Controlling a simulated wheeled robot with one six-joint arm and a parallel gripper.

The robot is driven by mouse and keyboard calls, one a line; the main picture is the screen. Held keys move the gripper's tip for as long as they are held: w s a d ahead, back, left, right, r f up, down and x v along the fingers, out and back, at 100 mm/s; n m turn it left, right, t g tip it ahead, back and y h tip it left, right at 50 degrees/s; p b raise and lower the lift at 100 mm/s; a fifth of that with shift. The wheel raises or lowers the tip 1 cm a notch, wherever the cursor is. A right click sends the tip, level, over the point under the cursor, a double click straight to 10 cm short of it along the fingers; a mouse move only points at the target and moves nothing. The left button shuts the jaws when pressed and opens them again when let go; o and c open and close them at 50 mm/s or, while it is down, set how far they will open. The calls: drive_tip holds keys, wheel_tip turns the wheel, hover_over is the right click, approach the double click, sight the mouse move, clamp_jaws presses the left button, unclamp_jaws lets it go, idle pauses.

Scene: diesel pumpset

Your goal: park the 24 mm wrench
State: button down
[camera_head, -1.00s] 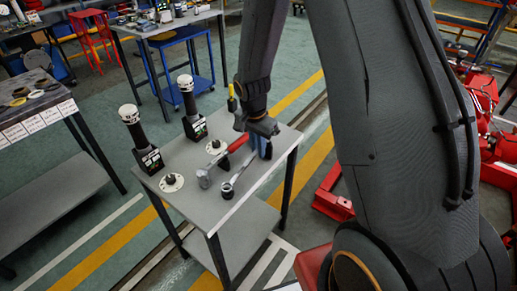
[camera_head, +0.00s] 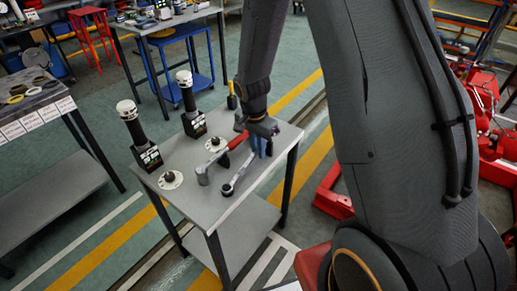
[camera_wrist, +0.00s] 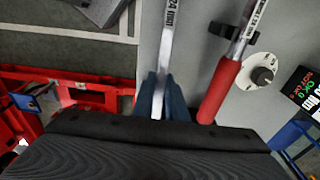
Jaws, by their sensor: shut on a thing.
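The 24 mm wrench (camera_head: 240,175) is a slim silver tool near the right side of the small grey table. Its far end is at a small dark round piece; I cannot tell whether it rests on it. In the wrist view the wrench (camera_wrist: 167,45) runs straight up from my gripper, with "24 mm" printed on its shank. My gripper (camera_wrist: 161,98) has its blue fingers shut on the shank, one on each side. In the head view my gripper (camera_head: 261,147) is low at the table's right part.
A red-handled tool (camera_wrist: 220,88) lies close right of the wrench, its shank in a dark clip. Two black posts with white tops (camera_head: 128,110) (camera_head: 185,80) and displays stand at the left and back. White discs (camera_head: 171,180) (camera_wrist: 260,74) lie on the tabletop (camera_head: 205,218).

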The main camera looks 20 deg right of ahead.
drive_tip(key=shift+f, duration=0.1)
drive_tip(key=c, duration=1.7)
unclamp_jaws()
drive_tip(key=shift+s+a+r+b, duration=0.2)
drive_tip(key=shift+r+b, duration=0.25)
drive_tip(key=shift+r, duration=1.5)
drive_tip(key=shift+s+a+r+b, duration=0.15)
drive_tip(key=shift+r+b, duration=0.25)
drive_tip(key=shift+r, duration=1.5)
drive_tip(key=shift+w, duration=0.1)
drive_tip(key=s+r+n, duration=0.1)
drive_tip(key=s+n, duration=0.2)
drive_tip(key=s, duration=0.2)
drive_tip(key=s+r+n, duration=0.2)
drive_tip(key=s+n, duration=0.2)
drive_tip(key=s, duration=0.2)
drive_tip(key=s+r+n+y, duration=0.1)
drive_tip(key=s+n, duration=0.2)
drive_tip(key=s, duration=0.2)
drive_tip(key=shift+s+d+r+n, duration=0.35)
drive_tip(key=shift+d+n, duration=0.05)
